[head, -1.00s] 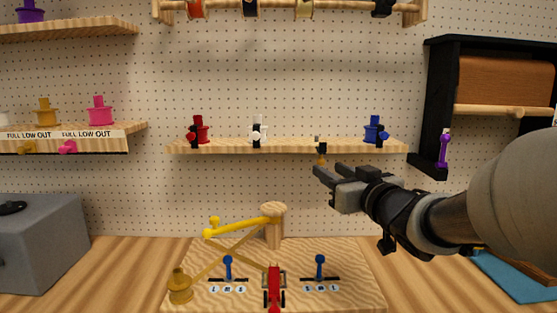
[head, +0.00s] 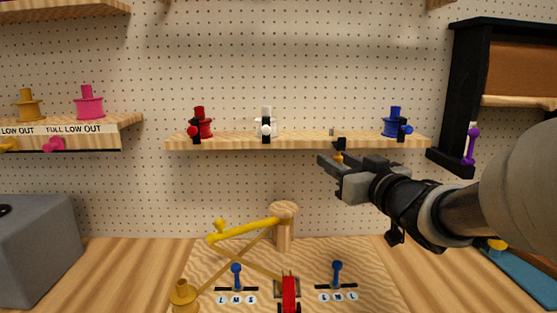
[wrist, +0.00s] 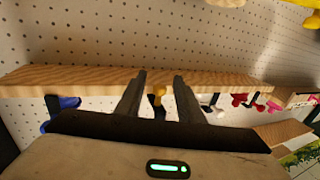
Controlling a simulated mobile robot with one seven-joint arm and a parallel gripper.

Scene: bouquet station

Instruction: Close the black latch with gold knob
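The black latch (head: 339,144) sits at the front edge of the middle shelf, right of centre. Its gold knob (head: 339,157) hangs just below the shelf edge, and a small grey peg stands above it. My gripper (head: 329,161) is at the knob, just under the shelf. In the wrist view my gripper (wrist: 159,76) is open, and the gold knob (wrist: 159,94) shows between its two fingers with space on both sides. The wrist view hides most of the black latch body. I cannot tell whether a finger touches the knob.
The wooden shelf (head: 290,141) also bears a red spool (head: 202,122), a white spool (head: 267,120) and a blue spool (head: 395,121), each with a latch. A black frame (head: 464,100) stands at the right. A board (head: 380,285) with levers lies below.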

